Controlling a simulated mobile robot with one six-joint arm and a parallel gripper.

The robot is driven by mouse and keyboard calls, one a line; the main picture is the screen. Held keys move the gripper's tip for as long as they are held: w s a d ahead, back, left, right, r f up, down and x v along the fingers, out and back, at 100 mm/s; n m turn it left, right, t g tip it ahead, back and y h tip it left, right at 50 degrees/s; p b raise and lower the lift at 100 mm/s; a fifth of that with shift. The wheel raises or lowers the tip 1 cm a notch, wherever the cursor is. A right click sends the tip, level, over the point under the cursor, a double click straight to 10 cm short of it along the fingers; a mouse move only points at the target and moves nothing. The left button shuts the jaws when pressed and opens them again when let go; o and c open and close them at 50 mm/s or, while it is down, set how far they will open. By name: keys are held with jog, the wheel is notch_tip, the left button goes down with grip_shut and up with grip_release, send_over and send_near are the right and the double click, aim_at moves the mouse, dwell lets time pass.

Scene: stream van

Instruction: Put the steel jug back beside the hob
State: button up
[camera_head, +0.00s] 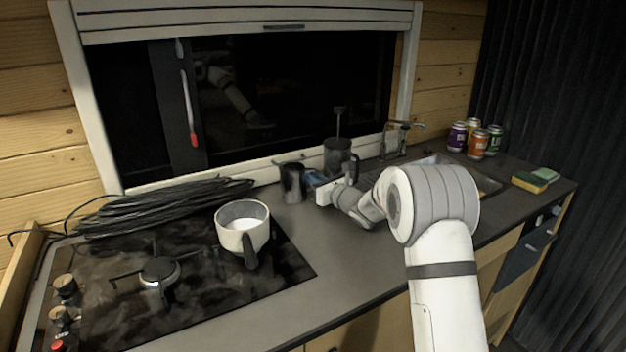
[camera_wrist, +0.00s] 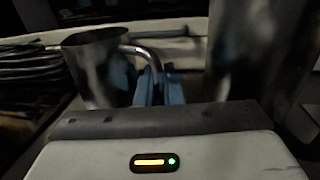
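The steel jug (camera_head: 292,182) is upright at the back of the counter, to the right of the hob (camera_head: 180,290), near the window sill. In the wrist view the jug (camera_wrist: 95,72) is on the left, its handle curving right and down between the blue fingers. My gripper (camera_head: 318,184) reaches in from the right; its fingers (camera_wrist: 158,86) are close together on the handle. The jug's base is hidden in the wrist view, and I cannot tell whether it touches the counter.
A tall grey pot with a plunger (camera_head: 338,156) stands close behind my gripper. A white pan (camera_head: 242,235) and coiled black cable (camera_head: 150,207) are on the hob. Cans (camera_head: 478,143), a sink (camera_head: 440,165) and sponges (camera_head: 529,182) are right. The front counter (camera_head: 340,255) is clear.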

jog(key=o, duration=0.5)
jog(key=shift+c, duration=0.2)
jog(key=shift+r, duration=0.15)
jog(key=v, duration=1.2)
jog(key=shift+d+b, duration=0.1)
jog(key=shift+b, duration=0.25)
